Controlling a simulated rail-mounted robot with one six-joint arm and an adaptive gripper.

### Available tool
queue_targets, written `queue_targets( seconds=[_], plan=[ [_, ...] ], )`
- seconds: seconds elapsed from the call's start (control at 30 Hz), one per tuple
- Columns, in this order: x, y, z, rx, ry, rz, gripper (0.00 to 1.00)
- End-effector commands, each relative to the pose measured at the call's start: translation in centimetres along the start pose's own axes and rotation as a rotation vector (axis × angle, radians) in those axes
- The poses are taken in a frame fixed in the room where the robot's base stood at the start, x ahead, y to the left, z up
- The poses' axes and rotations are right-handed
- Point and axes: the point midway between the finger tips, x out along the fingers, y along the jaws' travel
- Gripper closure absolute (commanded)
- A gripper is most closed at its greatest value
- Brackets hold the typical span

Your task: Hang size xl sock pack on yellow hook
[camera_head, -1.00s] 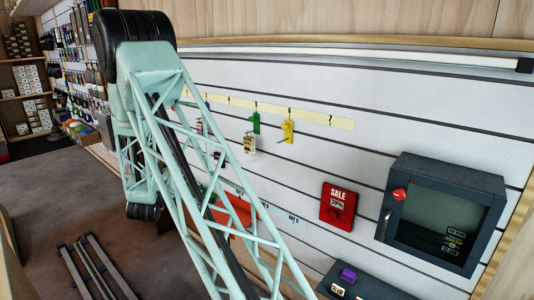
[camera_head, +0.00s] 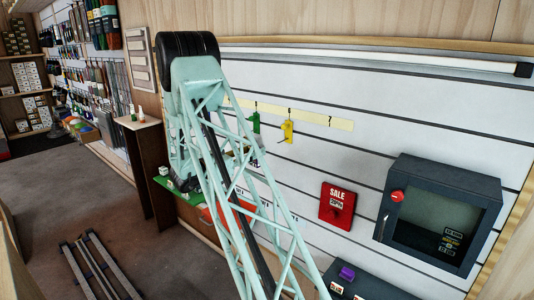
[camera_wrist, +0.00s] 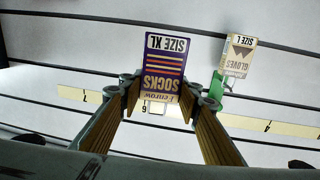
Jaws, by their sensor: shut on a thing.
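The purple sock pack (camera_wrist: 164,68), marked SIZE XL and SOCKS, shows upside down in the wrist view. My gripper (camera_wrist: 166,92) is shut on it, with one finger on each side. The yellow hook (camera_head: 288,131) is on the slatted wall, left of the number 7, in the head view. In the wrist view the yellow hook cannot be made out; the pack covers the area by the number 6.
A green hook (camera_head: 254,122) is beside the yellow one. A SIZE L gloves pack (camera_wrist: 238,56) appears to hang from it. A red sale box (camera_head: 337,206) and a dark glass-fronted cabinet (camera_head: 439,213) are on the wall to the right. A yellow number strip (camera_wrist: 262,126) runs along the wall.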

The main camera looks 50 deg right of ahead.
Motion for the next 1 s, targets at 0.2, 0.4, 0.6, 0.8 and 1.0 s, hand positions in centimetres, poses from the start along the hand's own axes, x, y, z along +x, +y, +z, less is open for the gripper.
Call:
queue_targets(
  seconds=[0.2,0.4,0.6,0.8,1.0],
  plan=[
    [2.5,3.5,0.6,0.000,0.000,0.125,0.80],
    [3.0,4.5,0.8,0.000,0.001,0.161,0.80],
    [3.0,4.5,0.8,0.000,0.000,0.161,0.80],
    [3.0,4.5,0.8,0.000,0.000,0.161,0.80],
    [3.3,4.5,0.8,0.000,0.000,0.161,0.80]
  ],
)
